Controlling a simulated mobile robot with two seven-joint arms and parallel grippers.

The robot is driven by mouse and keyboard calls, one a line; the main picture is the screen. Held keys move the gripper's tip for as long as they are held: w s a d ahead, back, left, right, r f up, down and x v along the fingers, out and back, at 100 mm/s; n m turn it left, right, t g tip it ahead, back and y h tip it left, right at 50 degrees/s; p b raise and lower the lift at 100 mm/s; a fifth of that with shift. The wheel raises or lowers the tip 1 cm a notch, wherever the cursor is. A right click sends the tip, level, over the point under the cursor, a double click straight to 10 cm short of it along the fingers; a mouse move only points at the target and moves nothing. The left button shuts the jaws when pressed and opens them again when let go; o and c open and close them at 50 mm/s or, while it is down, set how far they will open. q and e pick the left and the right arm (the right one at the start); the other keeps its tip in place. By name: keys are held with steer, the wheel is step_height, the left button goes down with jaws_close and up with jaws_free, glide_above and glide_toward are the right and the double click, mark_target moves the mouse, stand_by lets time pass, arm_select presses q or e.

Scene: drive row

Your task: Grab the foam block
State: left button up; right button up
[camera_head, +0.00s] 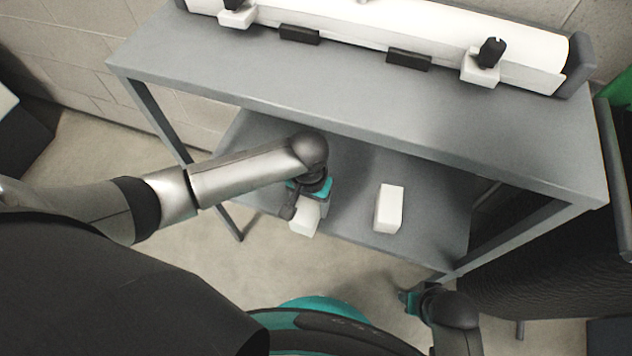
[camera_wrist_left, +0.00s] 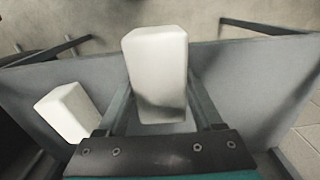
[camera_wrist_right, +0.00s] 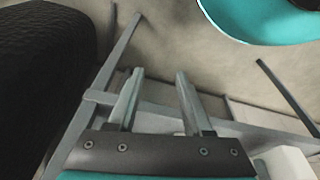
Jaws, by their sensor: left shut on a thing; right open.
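Two plain white blocks show at the lower shelf; either looks like a foam block. My left gripper (camera_head: 303,207) is shut on one white block (camera_head: 304,219) near the shelf's front edge. In the left wrist view this block (camera_wrist_left: 157,70) stands between the two fingers. The other white block (camera_head: 388,208) rests on the shelf to the right, apart from the gripper. It also shows in the left wrist view (camera_wrist_left: 66,113). My right gripper (camera_wrist_right: 153,95) is open and empty, low in front of the shelf unit's right side.
The grey metal table (camera_head: 330,105) has its upper top above the lower shelf (camera_head: 345,165). A long white roll (camera_head: 400,35), black clips and white fittings with dark knobs lie on top. A black textured thing (camera_head: 555,255) stands at the right. Bare floor lies at the left.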

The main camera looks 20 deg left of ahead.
arm_select(q)
steer(key=s+p, duration=0.4)
steer(key=s, duration=0.7)
steer(key=shift+s+a, duration=0.15)
steer(key=shift+a, duration=0.05)
arm_select(e)
steer(key=s+d+f, duration=0.4)
steer(key=s+f, duration=0.1)
steer(key=f, duration=0.3)
steer(key=shift+s, duration=0.3)
